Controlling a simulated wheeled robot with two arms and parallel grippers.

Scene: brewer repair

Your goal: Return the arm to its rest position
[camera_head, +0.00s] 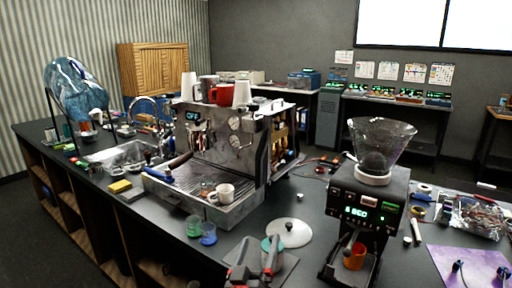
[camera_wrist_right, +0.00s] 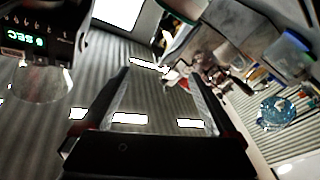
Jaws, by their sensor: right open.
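My right gripper (camera_head: 257,252) shows at the bottom middle of the head view, above the dark counter in front of the espresso machine (camera_head: 245,150). Its two red and grey fingers are apart. In the right wrist view the gripper (camera_wrist_right: 158,88) is open, with nothing held between its fingers. The rest of my right arm is mostly out of view. My left gripper is not in view.
The grinder (camera_head: 372,205) with its clear hopper stands right of the gripper. A round white lid (camera_head: 290,232) lies between them. Green and blue cups (camera_head: 208,233) stand to the left. A white cup (camera_head: 222,193) sits on the machine's drip tray. A purple mat (camera_head: 462,264) lies far right.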

